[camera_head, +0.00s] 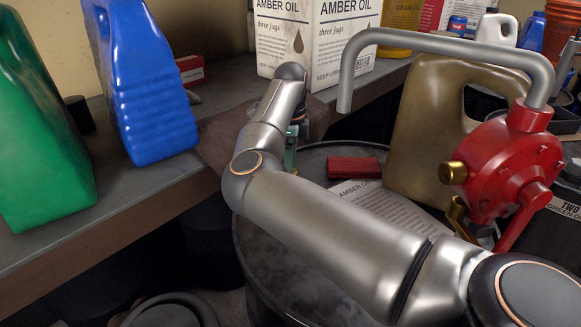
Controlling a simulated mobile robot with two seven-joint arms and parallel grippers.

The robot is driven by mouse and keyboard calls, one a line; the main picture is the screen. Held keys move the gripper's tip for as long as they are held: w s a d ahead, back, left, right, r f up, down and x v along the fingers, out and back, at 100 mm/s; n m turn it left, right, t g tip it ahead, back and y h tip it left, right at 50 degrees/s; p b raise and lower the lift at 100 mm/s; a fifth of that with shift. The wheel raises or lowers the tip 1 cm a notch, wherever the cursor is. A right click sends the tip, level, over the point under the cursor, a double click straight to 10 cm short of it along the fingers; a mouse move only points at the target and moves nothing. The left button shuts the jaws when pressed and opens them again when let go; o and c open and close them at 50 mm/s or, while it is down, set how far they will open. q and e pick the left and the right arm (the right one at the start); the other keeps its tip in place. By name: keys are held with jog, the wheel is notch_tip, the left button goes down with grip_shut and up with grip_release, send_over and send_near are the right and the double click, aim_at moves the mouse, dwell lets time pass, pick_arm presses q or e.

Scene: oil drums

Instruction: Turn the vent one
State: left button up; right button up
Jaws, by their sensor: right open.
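My right arm crosses the view from the lower right and bends up toward the shelf. Its gripper (291,148) is small and mostly hidden behind my own forearm, above the far left rim of a dark drum (245,262). A small green part shows at the gripper, and I cannot tell what it belongs to. I cannot make out the vent; my arm covers much of the drum top. A red hand pump (500,168) with a grey bent spout and brass fittings stands at the right. My left gripper is not in view.
A printed sheet (385,208) and a red block (353,167) lie on the drum top. A tan jug (420,125) stands behind the pump. A shelf (120,205) at left holds a green jug (40,130), a blue jug (140,85) and white oil cartons (345,40).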

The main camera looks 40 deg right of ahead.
jog(key=shift+f, duration=0.55)
grip_shut()
